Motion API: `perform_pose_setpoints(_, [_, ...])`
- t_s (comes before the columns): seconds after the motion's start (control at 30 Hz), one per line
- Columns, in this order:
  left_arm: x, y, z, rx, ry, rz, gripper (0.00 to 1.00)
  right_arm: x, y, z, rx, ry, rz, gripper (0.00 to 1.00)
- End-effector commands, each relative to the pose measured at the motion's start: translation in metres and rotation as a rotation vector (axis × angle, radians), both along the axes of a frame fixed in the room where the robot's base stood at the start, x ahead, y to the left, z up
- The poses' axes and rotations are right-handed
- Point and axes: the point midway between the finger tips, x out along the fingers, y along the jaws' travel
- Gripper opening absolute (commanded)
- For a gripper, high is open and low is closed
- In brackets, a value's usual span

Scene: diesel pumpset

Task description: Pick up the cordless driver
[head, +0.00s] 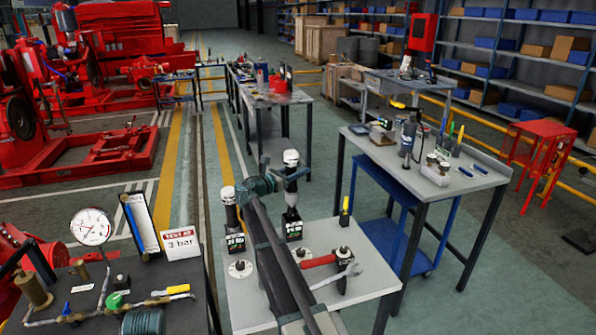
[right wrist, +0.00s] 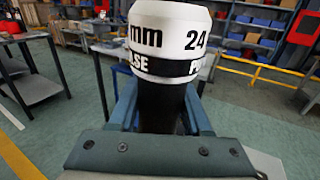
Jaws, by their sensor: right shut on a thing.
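A cordless driver (head: 291,192) with a white top, dark grip and black battery base stands upright at the back of the near bench (head: 375,262). My right gripper (head: 277,184), with teal fingers, is shut around its grip from the left. In the right wrist view, the driver's white collar (right wrist: 170,38), marked "mm" and "24", rises above the fingers (right wrist: 160,112), and its dark grip is between them. The base appears at bench level; I cannot tell whether it touches. A similar white-topped tool (head: 232,212) stands just left. My left gripper is not in view.
A red-handled hammer (head: 319,261), a wrench (head: 338,276) and a yellow-black tool (head: 345,212) are on the near bench. A gauge rig (head: 92,228) and a "3 bar" sign (head: 181,243) stand left. Another bench (head: 455,180) is right.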

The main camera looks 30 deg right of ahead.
Motion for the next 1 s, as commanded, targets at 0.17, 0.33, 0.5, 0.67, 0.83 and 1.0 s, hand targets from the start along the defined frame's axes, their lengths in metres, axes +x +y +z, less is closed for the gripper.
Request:
perform_pose_setpoints(0.17, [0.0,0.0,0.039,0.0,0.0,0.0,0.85,0.0,0.0,0.04,-0.002,0.001,0.0,0.0])
perform_pose_setpoints(0.33, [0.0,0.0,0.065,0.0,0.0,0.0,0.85,0.0,0.0,0.066,-0.002,0.001,0.0,0.0])
perform_pose_setpoints(0.5, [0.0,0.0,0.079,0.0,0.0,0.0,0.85,0.0,0.0,0.079,-0.002,0.001,0.0,0.0])
perform_pose_setpoints(0.67, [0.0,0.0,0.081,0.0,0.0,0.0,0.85,0.0,0.0,0.081,-0.002,0.001,0.0,0.0])
perform_pose_setpoints(0.83, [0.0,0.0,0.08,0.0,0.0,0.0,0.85,0.0,0.0,0.08,-0.002,0.001,0.0,0.0])
perform_pose_setpoints(1.0, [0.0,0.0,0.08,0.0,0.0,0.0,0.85,0.0,0.0,0.08,-0.002,0.001,0.0,0.29])
